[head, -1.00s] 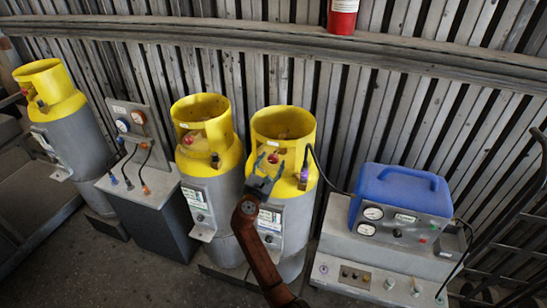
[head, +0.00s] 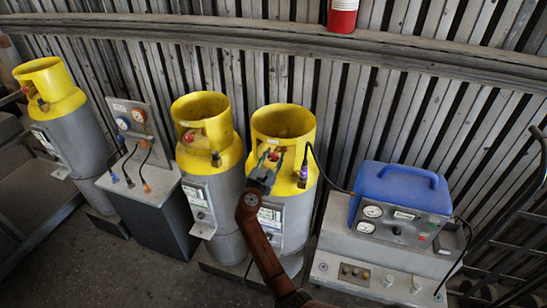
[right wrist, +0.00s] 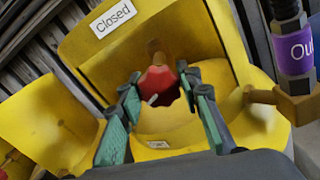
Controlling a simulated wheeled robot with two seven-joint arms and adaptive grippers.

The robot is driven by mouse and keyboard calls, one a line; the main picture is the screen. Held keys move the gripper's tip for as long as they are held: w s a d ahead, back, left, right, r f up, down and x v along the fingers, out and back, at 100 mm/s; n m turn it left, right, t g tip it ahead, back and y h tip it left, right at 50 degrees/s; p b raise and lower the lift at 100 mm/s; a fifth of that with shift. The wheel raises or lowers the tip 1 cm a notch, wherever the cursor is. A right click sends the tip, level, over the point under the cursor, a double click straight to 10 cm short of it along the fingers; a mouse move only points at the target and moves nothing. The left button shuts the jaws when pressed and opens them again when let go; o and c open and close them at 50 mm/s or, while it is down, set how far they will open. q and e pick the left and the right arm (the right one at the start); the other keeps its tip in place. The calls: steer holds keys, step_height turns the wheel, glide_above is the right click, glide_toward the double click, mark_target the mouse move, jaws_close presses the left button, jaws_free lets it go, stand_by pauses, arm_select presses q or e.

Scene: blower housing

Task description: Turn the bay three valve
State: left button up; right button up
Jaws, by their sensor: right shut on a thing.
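The rightmost yellow-topped grey cylinder (head: 289,137) has a red valve knob (head: 273,157) inside the opening of its yellow collar. My right gripper (head: 273,165) reaches up to this knob from the front. In the right wrist view, its green-padded fingers (right wrist: 164,105) stand on both sides of the red knob (right wrist: 157,84) and are shut on it. A "Closed" label (right wrist: 113,17) is on the collar above the knob. The knob's lower part is partly hidden. My left gripper is not in view.
Two similar cylinders (head: 218,215) (head: 72,128) stand to the left, with a gauge stand (head: 150,195) between them. A hose with a purple-labelled fitting (right wrist: 294,50) sits right beside my gripper. A blue-topped machine (head: 400,200) stands to the right. A red cylinder (head: 342,15) is on the ledge above.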

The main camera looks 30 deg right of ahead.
steer(key=shift+c, duration=1.2)
steer(key=m+b, duration=0.3)
steer(key=shift+f+m, duration=0.1)
steer(key=shift+m, duration=0.2)
steer(key=m+b, duration=0.3)
steer(key=shift+m, duration=0.3)
steer(key=m+b, duration=0.3)
steer(key=shift+m, duration=0.4)
steer(key=m+b, duration=0.4)
steer(key=m, duration=0.1)
steer(key=shift+f+b, duration=0.1)
steer(key=shift+b, duration=0.2)
steer(key=m+b, duration=0.4)
steer(key=m, duration=0.1)
steer(key=shift+m, duration=0.3)
